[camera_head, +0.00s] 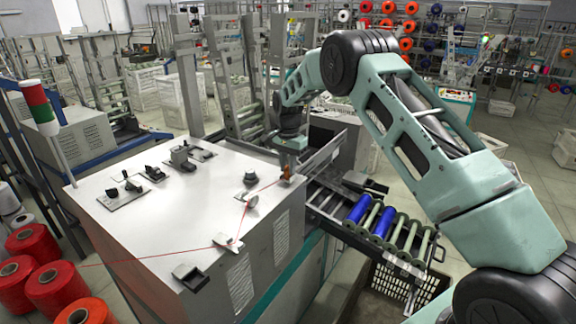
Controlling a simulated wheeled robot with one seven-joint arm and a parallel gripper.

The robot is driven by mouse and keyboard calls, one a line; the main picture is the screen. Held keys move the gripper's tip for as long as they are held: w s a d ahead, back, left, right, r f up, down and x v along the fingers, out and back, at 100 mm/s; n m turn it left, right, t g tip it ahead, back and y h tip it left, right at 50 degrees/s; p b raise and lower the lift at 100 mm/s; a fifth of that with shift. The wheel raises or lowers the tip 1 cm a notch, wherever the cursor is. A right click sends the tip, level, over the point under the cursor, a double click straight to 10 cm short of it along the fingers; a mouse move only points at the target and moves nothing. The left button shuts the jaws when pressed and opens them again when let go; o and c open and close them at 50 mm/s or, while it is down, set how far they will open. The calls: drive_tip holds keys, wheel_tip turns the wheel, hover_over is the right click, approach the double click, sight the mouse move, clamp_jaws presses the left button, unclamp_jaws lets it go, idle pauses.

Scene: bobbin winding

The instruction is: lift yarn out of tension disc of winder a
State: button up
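A red yarn (150,257) runs from the left across the white top of the winder (165,218). It passes a small metal guide plate (228,242), then a pale disc (252,200) near the right edge, which looks like the tension disc. From there it slants up to the right to an orange-brown piece (287,173) under my wrist. My gripper (289,165) points down at the winder's right back corner, right of the disc. Its fingers are too small and partly hidden, so their opening and any hold on the yarn are unclear.
A dark round knob (250,177) stands behind the disc. Black fittings (122,190) sit on the winder's left. A rack with blue and green bobbins (372,218) lies to the right above a dark crate (397,282). Red yarn cones (50,287) stand at lower left.

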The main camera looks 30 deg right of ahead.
drive_tip(key=shift+r+p, duration=1.45)
drive_tip(key=shift+r, duration=0.85)
